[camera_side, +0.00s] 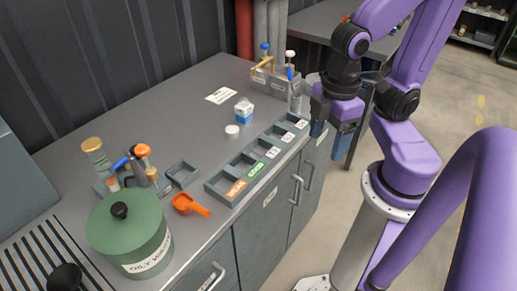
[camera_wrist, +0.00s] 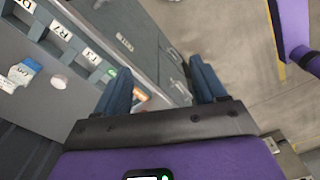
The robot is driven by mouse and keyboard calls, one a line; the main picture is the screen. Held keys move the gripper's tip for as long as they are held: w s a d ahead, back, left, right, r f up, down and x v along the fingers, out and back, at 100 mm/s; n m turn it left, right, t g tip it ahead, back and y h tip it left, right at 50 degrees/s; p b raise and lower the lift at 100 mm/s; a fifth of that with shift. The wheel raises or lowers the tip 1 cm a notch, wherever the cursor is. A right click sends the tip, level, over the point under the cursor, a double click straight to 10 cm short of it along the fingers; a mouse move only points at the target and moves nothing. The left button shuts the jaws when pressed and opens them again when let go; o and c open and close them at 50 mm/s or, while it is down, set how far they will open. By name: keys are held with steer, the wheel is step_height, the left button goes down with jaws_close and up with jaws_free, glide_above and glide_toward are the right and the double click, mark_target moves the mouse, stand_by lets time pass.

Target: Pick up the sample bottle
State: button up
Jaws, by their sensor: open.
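Several bottles show in the side view, and I cannot tell for certain which is the sample bottle. A clear bottle with a gold cap (camera_side: 94,156) stands upright at the left, behind the green drum. An orange-capped bottle (camera_side: 144,158) stands in a small holder beside it. My gripper (camera_side: 331,137) is at the right, just beyond the bench's front edge, pointing down and far from these bottles. In the wrist view my gripper (camera_wrist: 161,88) has its two blue fingers wide apart with nothing between them. No gold- or orange-capped bottle is clear there.
A labelled compartment tray (camera_side: 240,172) lies along the bench's front edge. A blue-and-white carton (camera_side: 243,112) and white disc (camera_side: 232,131) sit behind it. A grey rack (camera_side: 275,80) stands at the back right. A green drum (camera_side: 128,228) and orange scoop (camera_side: 189,205) are at the front left.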

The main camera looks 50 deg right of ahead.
steer(key=shift+s, duration=0.15)
stand_by(0.3)
steer(key=w+a+r+n, duration=0.2)
steer(key=w, duration=0.8)
steer(key=n, duration=0.4)
glide_above(243, 99)
steer(key=a, duration=0.1)
steer(key=f, duration=1.1)
steer(key=shift+s+f, duration=0.35)
steer(key=shift+s, duration=0.05)
steer(key=shift+w+d+f, duration=0.1)
steer(key=shift+d+f, duration=0.05)
steer(key=shift+f, duration=0.75)
steer(key=shift+w+d+f, duration=0.1)
steer(key=shift+d+f, duration=0.05)
steer(key=shift+f, duration=0.7)
steer(key=shift+w+d+f, duration=0.1)
steer(key=shift+d+f, duration=0.05)
steer(key=shift+f, duration=0.75)
